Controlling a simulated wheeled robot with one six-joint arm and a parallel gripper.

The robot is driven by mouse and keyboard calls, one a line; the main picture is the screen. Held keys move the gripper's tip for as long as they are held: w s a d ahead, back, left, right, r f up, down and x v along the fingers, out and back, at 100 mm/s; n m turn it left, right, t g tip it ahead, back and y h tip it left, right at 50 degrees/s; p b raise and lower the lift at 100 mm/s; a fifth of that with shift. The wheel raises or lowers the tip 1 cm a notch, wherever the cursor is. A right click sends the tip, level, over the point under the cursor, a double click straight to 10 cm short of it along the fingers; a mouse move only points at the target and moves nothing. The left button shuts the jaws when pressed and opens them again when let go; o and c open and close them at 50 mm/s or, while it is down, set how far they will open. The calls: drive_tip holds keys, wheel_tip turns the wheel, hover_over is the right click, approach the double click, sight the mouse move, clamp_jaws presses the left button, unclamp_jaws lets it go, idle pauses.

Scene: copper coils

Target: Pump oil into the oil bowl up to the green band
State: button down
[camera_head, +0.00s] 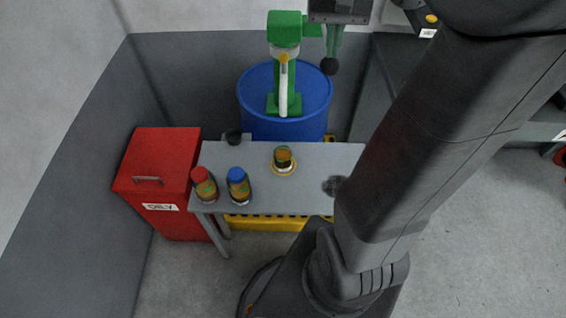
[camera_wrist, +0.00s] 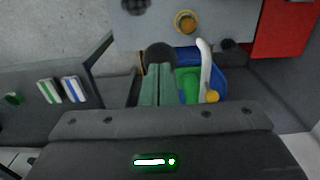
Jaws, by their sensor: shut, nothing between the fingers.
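A green pump (camera_head: 285,65) with a white spout (camera_head: 283,95) stands on a blue drum (camera_head: 253,95) behind the table. The spout also shows in the wrist view (camera_wrist: 204,70). A dark ball (camera_head: 329,66), seemingly the pump lever's knob, sits right of the pump head. My gripper (camera_head: 332,56) is shut and empty, its greenish fingers pointing down at the ball. In the wrist view its fingertips (camera_wrist: 158,68) overlap the ball (camera_wrist: 158,52); I cannot tell if they touch. The oil bowl (camera_head: 283,158) stands on the table in a yellow ring; its oil level is too small to read.
A grey table (camera_head: 265,190) carries a red-capped bottle (camera_head: 204,185) and a blue-capped bottle (camera_head: 238,185) at left. A dark round item (camera_head: 334,186) lies near its right end. A red bin (camera_head: 160,165) stands left. Grey walls close in the drum; open floor lies right.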

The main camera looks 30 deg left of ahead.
sight(329, 67)
drive_tip(key=shift+w+a+f+b, duration=0.1)
drive_tip(key=shift+f+b, duration=1.65)
drive_tip(key=shift+f, duration=1.4)
drive_tip(key=shift+r, duration=0.2)
wheel_tip(329, 67, up, 18)
drive_tip(key=w+a+p, duration=0.1)
drive_tip(key=p, duration=1.5)
drive_tip(key=shift+w+r, duration=0.25)
drive_tip(key=shift+w, duration=0.05)
drive_tip(key=shift+d, duration=0.1)
